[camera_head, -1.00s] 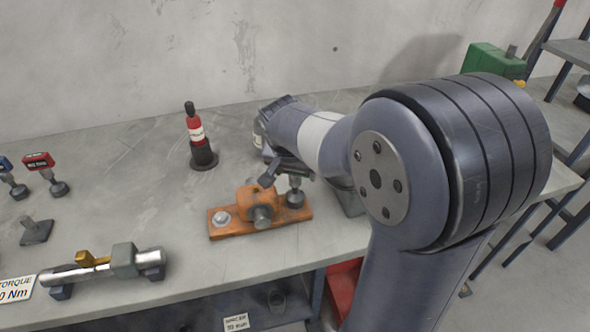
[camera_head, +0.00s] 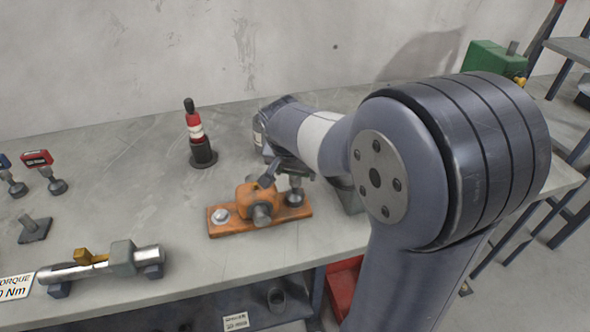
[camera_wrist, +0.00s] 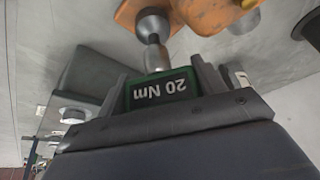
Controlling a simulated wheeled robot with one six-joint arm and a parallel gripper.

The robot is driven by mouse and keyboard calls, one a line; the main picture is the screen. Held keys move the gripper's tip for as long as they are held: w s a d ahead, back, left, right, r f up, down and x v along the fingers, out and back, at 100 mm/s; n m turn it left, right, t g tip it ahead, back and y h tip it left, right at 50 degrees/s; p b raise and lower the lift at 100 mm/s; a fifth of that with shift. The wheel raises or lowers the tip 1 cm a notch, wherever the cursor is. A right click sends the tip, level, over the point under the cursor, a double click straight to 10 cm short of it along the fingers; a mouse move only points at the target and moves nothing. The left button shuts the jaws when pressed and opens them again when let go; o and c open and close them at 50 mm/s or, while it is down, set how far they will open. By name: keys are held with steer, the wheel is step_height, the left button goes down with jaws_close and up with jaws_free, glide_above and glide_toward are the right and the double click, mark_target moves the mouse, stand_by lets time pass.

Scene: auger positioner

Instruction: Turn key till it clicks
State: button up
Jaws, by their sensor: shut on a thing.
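My gripper (camera_wrist: 163,85) is shut on a green key marked "20 Nm" (camera_wrist: 155,92), with one dark finger on each side of it. The key's metal shaft and socket (camera_wrist: 153,35) reach to the orange fixture (camera_wrist: 205,12) at the top of the wrist view. In the head view the socket (camera_head: 294,196) stands upright at the right end of the orange fixture (camera_head: 232,228), below my gripper (camera_head: 288,168). The green handle is hidden there by my gripper. The bolt head under the socket is hidden too.
A red and black bottle-shaped tool (camera_head: 197,135) stands behind the fixture. A red-topped key (camera_head: 42,166), a small grey part (camera_head: 34,229) and a metal bar in a stand (camera_head: 105,264) are at left. The bench between is clear.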

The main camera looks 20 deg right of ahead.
steer(key=shift+c, duration=0.9)
steer(key=shift+m+g+h+b, duration=0.3)
steer(key=shift+m+h+b, duration=0.15)
steer(key=shift+m, duration=0.75)
steer(key=shift+m+b, duration=0.35)
steer(key=shift+m, duration=0.35)
steer(key=shift+m+g+h, duration=0.25)
steer(key=shift+m+g, duration=0.05)
steer(key=shift+m, duration=0.1)
steer(key=shift+m+g+h, duration=0.3)
steer(key=shift+m+g, duration=0.1)
steer(key=shift+m, duration=0.8)
